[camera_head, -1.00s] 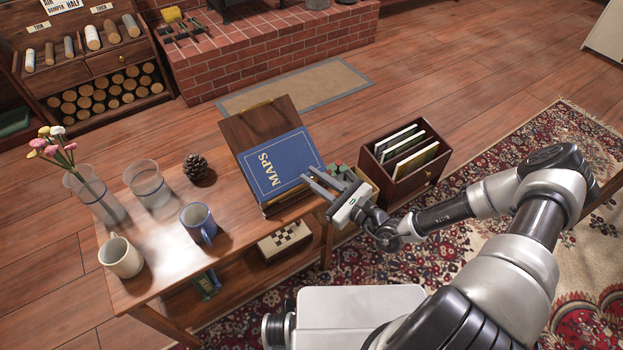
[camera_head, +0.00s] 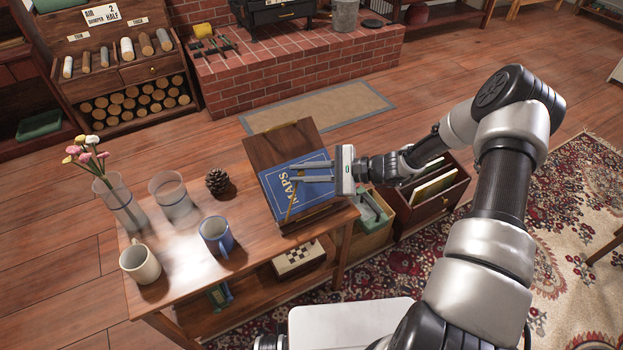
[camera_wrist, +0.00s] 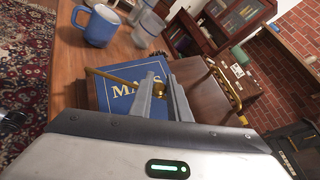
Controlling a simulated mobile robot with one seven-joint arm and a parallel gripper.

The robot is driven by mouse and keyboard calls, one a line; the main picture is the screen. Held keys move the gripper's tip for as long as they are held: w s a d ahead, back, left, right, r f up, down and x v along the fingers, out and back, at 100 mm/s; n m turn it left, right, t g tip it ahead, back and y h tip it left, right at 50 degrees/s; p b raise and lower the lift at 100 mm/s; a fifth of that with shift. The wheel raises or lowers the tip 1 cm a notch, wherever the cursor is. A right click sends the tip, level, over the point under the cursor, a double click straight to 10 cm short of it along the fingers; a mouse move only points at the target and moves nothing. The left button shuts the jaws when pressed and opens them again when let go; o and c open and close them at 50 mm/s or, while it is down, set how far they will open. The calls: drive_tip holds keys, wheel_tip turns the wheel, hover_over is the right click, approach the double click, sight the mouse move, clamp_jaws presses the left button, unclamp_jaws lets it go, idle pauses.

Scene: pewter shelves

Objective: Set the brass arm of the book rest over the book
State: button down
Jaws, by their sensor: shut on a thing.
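The dark wooden book rest (camera_head: 283,148) stands tilted on the table, with the blue book (camera_head: 307,201), marked MAPS, leaning on it. My gripper (camera_head: 291,173) is in front of the book's upper part. Its fingers are shut on the brass arm (camera_head: 291,207), a thin rod lying across the front of the cover. In the wrist view the brass arm (camera_wrist: 112,77) runs from a rounded end on the left to between my fingers (camera_wrist: 161,76). The fingers hide part of the book and the gripped part of the arm. I cannot tell whether the arm touches the cover.
A blue mug (camera_head: 216,236), a cream mug (camera_head: 140,264), glass vessels and a pinecone (camera_head: 217,182) stand left on the table (camera_head: 183,262). A wooden box of files (camera_head: 462,186) and a smaller open box (camera_head: 366,240) are on the right.

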sight(285, 186)
drive_tip(key=a+n+g, duration=0.1)
drive_tip(key=a+r+n+g, duration=0.1)
drive_tip(key=shift+w+a+n+h, duration=0.15)
drive_tip(key=shift+a+n+h, duration=0.15)
drive_tip(key=shift+h, duration=0.1)
drive_tip(key=shift+a+r+n+g+h, duration=0.2)
drive_tip(key=shift+a+n+g+h, duration=0.2)
drive_tip(key=shift+a+n+g, duration=0.6)
drive_tip(key=shift+a, duration=0.1)
drive_tip(key=c, duration=1.7)
unclamp_jaws()
drive_tip(key=shift+o, duration=0.2)
drive_tip(key=p+v, duration=0.2)
drive_tip(key=v, duration=1.5)
drive_tip(key=shift+s+d, duration=0.2)
